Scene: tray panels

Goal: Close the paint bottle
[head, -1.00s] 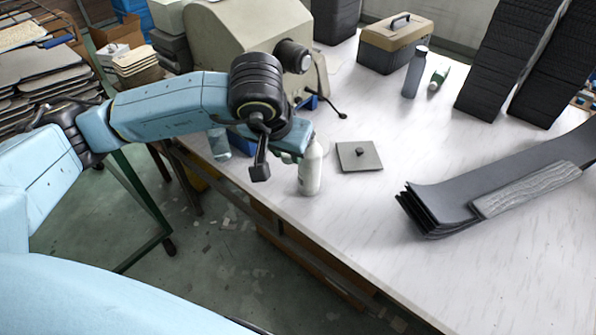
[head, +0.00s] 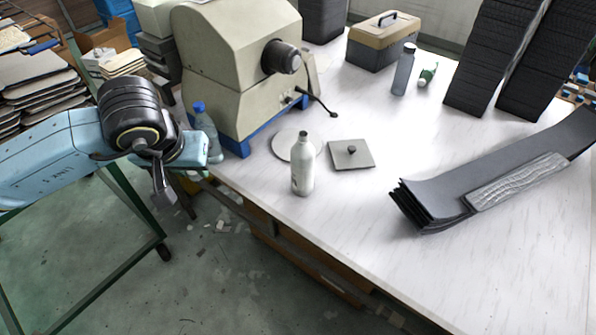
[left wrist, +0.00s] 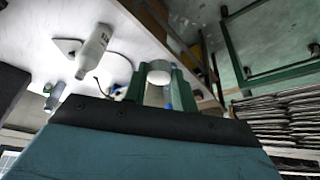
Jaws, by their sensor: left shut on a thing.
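The white paint bottle (head: 302,172) stands upright on the table near its front edge, its narrow neck uncovered. It also shows in the left wrist view (left wrist: 92,52), upside down in the picture. My left gripper (head: 205,150) is left of the bottle, apart from it, beyond the table's front-left edge. My right gripper is out of view.
A grey square plate with a knob (head: 351,154) lies right of the bottle, and a pale disc (head: 286,146) behind it. Dark strips (head: 440,200) lie right; the front middle is clear.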

